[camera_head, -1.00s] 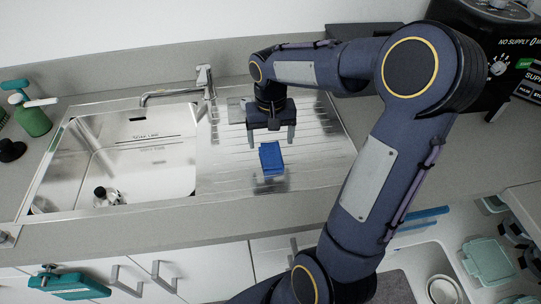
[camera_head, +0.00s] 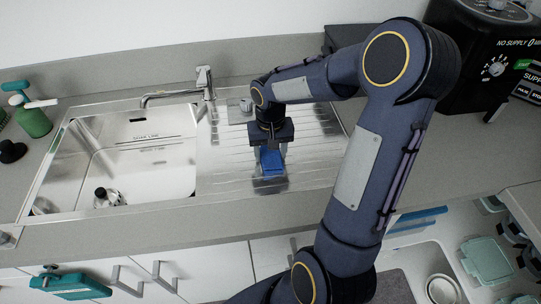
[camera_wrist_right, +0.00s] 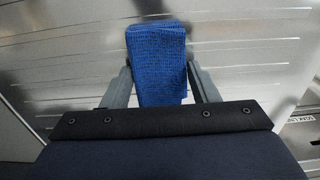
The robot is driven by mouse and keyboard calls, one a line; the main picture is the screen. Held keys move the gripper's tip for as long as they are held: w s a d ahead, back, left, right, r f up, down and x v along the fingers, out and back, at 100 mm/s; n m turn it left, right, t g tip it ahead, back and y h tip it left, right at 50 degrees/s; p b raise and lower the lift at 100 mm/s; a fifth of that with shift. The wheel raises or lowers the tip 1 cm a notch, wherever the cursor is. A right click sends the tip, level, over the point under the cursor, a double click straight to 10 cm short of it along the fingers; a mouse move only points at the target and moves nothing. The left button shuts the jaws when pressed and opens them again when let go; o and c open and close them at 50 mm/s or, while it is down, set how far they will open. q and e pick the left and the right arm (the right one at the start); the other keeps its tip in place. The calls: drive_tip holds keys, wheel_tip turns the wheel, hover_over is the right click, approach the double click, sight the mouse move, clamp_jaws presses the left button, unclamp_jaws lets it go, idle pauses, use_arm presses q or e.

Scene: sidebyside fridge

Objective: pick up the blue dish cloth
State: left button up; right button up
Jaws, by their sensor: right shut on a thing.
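The blue dish cloth (camera_head: 271,162) is a small folded block on the ribbed steel drainboard (camera_head: 318,150), right of the sink basin. My right gripper (camera_head: 270,168) reaches down over it from behind, with a finger on each side. In the right wrist view the cloth (camera_wrist_right: 158,65) has a woven texture and sits between the two grey fingers of the right gripper (camera_wrist_right: 160,82), which are shut on it. I cannot tell whether the cloth is lifted off the drainboard. My left gripper is not in view.
The sink basin (camera_head: 150,155) and faucet (camera_head: 205,82) lie left of the cloth. A green spray bottle (camera_head: 35,120) stands at the far left. A black appliance (camera_head: 495,55) stands at the back right. An open drawer with containers (camera_head: 487,258) is at the lower right.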

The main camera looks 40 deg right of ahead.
drive_tip(key=shift+c, duration=0.6)
drive_tip(key=shift+r, duration=0.15)
drive_tip(key=shift+r, duration=0.2)
wheel_tip(320, 180, up, 2)
drive_tip(key=shift+w+r, duration=0.1)
drive_tip(key=s+a+r+b, duration=0.2)
drive_tip(key=s+a+r, duration=0.7)
drive_tip(key=s+r, duration=0.1)
drive_tip(key=shift+s, duration=0.45)
